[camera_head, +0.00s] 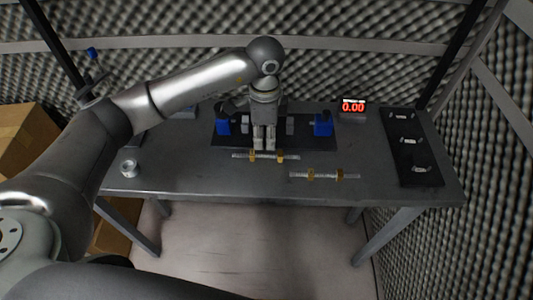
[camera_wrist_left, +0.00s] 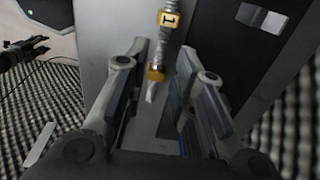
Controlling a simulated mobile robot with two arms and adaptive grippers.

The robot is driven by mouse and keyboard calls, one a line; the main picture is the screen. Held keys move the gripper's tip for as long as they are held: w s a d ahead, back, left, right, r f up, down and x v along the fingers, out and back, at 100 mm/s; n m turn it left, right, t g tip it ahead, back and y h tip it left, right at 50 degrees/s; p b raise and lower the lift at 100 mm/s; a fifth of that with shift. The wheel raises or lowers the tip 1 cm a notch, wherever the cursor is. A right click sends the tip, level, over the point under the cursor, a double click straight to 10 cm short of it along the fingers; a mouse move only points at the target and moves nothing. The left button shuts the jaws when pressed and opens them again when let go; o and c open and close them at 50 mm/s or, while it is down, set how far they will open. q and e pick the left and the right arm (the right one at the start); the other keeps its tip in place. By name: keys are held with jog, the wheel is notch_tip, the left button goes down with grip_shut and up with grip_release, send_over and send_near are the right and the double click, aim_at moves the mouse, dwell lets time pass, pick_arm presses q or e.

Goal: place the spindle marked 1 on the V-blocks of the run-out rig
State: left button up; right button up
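Two metal spindles with brass-coloured collars lie on the grey table in the head view, one just in front of the rig (camera_head: 240,156) and one nearer me to the right (camera_head: 345,177). The run-out rig (camera_head: 310,143) has a dark base, blue blocks (camera_head: 322,124) at both ends and grey blocks (camera_head: 290,125) between them. My left gripper (camera_head: 265,146) points down by the left spindle. In the left wrist view, its open fingers (camera_wrist_left: 158,65) lie either side of a spindle whose collar tag reads 1 (camera_wrist_left: 168,19); contact is unclear. My right gripper is not in view.
A red display (camera_head: 352,107) reading 0.00 stands behind the rig's right end. A dark tray (camera_head: 408,165) with several small metal pieces lies at the right. A silver round part (camera_head: 129,168) stands at the left.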

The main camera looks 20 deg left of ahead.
aim_at(266, 154)
pick_arm(q)
jog(key=shift+f, duration=0.85)
jog(key=f+p, duration=0.1)
jog(key=f, duration=0.1)
jog(key=f+p, duration=0.1)
jog(key=f, duration=0.1)
jog(key=shift+w+d+f, duration=0.1)
jog(key=shift+w, duration=0.1)
jog(key=shift+f, duration=0.6)
jog(key=shift+r, duration=0.1)
grip_shut()
